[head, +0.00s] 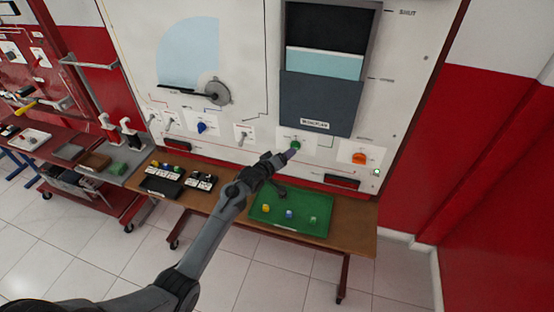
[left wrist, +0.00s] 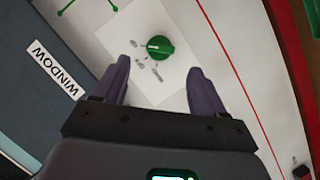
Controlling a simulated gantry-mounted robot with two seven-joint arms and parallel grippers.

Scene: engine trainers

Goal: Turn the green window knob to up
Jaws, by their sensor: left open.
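The green window knob (head: 295,145) sits on a white plate on the panel, below the window display (head: 318,100). In the left wrist view the green knob (left wrist: 160,47) is round, with a pale pointer line toward the left of the picture. Small labels beside it are too blurred to read surely. My left gripper (head: 290,154) is in front of the knob. In the left wrist view its two purple fingers (left wrist: 160,85) are apart, one on each side below the knob, with nothing between them. My right gripper is not seen.
An orange knob (head: 359,158) is to the right on the panel, and a blue knob (head: 202,128) and grey switches to the left. Below stands a brown table (head: 356,220) with a green tray (head: 262,222) holding small coloured parts.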

